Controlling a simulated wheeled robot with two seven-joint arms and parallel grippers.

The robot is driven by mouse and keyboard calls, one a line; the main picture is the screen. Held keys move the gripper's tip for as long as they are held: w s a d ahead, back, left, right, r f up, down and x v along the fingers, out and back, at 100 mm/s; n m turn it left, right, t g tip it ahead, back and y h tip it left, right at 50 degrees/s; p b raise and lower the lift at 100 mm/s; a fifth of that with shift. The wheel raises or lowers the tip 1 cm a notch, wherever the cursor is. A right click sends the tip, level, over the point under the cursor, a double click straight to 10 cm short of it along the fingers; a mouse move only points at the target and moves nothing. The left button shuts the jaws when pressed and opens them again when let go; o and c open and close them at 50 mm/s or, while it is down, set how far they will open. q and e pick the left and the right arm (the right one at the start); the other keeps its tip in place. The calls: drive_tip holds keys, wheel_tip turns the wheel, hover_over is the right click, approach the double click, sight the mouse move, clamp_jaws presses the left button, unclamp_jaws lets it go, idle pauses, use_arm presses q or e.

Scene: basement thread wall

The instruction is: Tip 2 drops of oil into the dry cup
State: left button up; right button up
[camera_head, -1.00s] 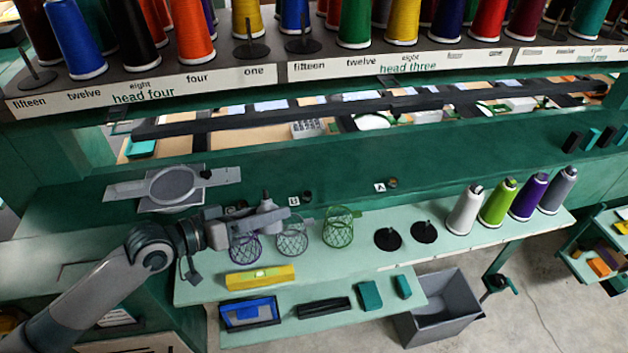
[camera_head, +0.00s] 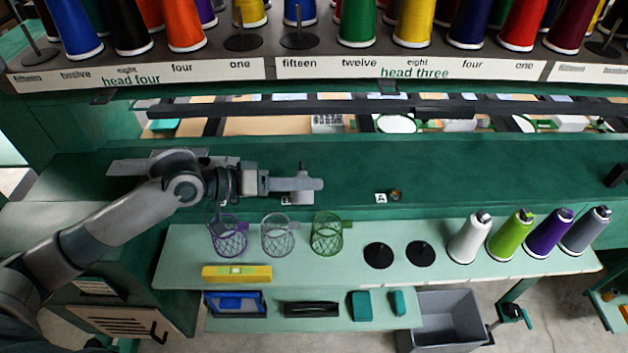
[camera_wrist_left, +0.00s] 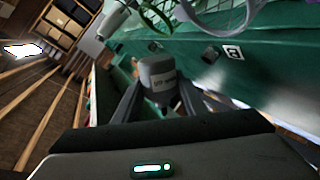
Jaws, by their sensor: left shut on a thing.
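My left gripper (camera_head: 308,184) is shut on a small grey oil bottle (camera_wrist_left: 158,78), which carries small dark lettering. In the head view only a dark nozzle tip (camera_head: 301,167) shows above the gripper. The bottle is held above the green ledge. A small dark brass-like cup (camera_head: 395,194) sits on the ledge beside a card marked A (camera_head: 381,198), right of the gripper. Another card (camera_head: 286,201) is partly hidden under the gripper, and its cup is hidden there. In the wrist view a small dark cup (camera_wrist_left: 211,55) stands beside a lettered card (camera_wrist_left: 233,52). I cannot tell which cup is dry.
Purple, grey and green wire baskets (camera_head: 278,236) stand on the pale shelf (camera_head: 330,270) below the ledge. A yellow level (camera_head: 237,273), black discs (camera_head: 379,255) and thread cones (camera_head: 468,238) are also there. A thread rack (camera_head: 430,67) spans the top.

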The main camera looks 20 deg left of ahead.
use_arm(q)
drive_tip(key=shift+s+a, duration=0.1)
drive_tip(key=shift+s+a+r, duration=0.1)
drive_tip(key=shift+a, duration=0.1)
drive_tip(key=shift+d+f+n+g+p, duration=0.15)
drive_tip(key=shift+f+n+g+p, duration=0.1)
drive_tip(key=shift+n+g+p, duration=0.2)
drive_tip(key=shift+s+f+n+g+p, duration=0.25)
drive_tip(key=shift+f+n+g+p, duration=0.1)
drive_tip(key=shift+n+g, duration=0.3)
drive_tip(key=shift+s+f+n+g, duration=0.1)
drive_tip(key=shift+f+n+g, duration=0.2)
drive_tip(key=shift+n, duration=0.1)
drive_tip(key=shift+p, duration=0.35)
drive_tip(key=shift+s+d+f+n+g+h, duration=0.1)
drive_tip(key=shift+f+n+g+h, duration=0.2)
drive_tip(key=shift+f+n+g, duration=0.25)
drive_tip(key=shift+r, duration=0.1)
use_arm(e)
drive_tip(key=r, duration=0.1)
drive_tip(key=a+r, duration=0.1)
drive_tip(key=r, duration=0.1)
drive_tip(key=shift+s+a, duration=0.15)
drive_tip(key=shift+s, duration=0.15)
